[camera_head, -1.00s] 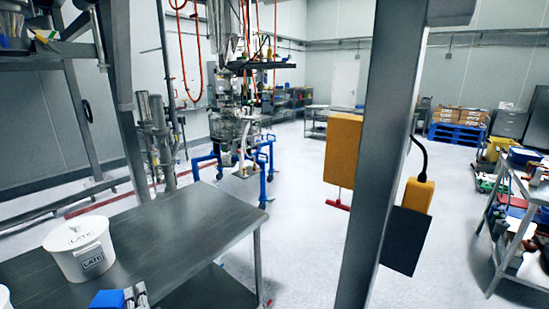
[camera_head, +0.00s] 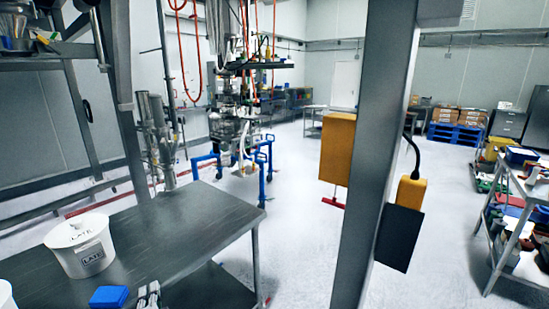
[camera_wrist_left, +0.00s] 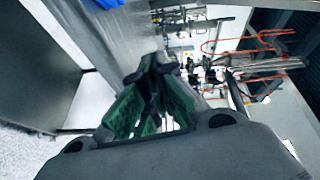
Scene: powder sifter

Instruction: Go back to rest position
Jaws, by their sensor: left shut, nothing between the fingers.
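My left gripper (camera_head: 148,296) shows only by its grey fingertips at the bottom edge of the head view, at the table's near side. In the left wrist view its green-padded fingers (camera_wrist_left: 155,75) meet at the tips, shut with nothing between them. A blue block-like item (camera_head: 109,297) lies on the grey metal table (camera_head: 185,230), just left of the fingertips and apart from them. A white lidded bucket (camera_head: 80,247) with a label stands upright on the table, further left. My right gripper is not in view.
A grey post (camera_head: 375,150) with a yellow box (camera_head: 337,148) stands right of the table. A loaded shelf cart (camera_head: 515,215) is at the far right. Blue-legged machinery (camera_head: 238,160) stands behind the table.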

